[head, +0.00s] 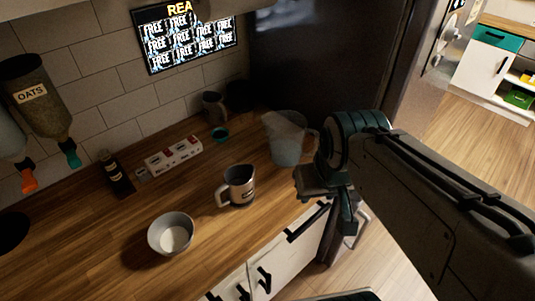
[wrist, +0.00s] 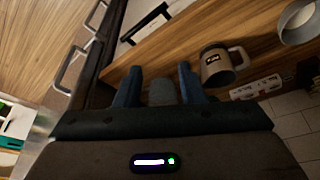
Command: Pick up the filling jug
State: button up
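The filling jug, taken to be the translucent grey jug (head: 286,140), stands upright on the wooden counter near its right end. Its handle is on the right, towards my gripper (head: 322,192). My gripper is just right of the jug and nearer the camera, beside the counter's front edge; the exact gap is hard to judge. In the wrist view my two fingers (wrist: 158,78) are spread apart. A grey rounded shape (wrist: 163,93) shows between them, possibly the jug, mostly hidden by my gripper. I see no grip on it.
A labelled grey mug (head: 240,188) stands left of the jug, and a bowl (head: 170,234) is farther left. A white box-like strip (head: 174,156), a dark bottle (head: 115,174) and a grey cup (head: 213,106) stand towards the wall. A dark tall panel (head: 320,60) rises behind the jug.

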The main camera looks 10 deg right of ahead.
aim_at(293, 142)
jog(key=z, duration=1.7)
jog(key=i, duration=0.9)
jog(key=u, duration=2.25)
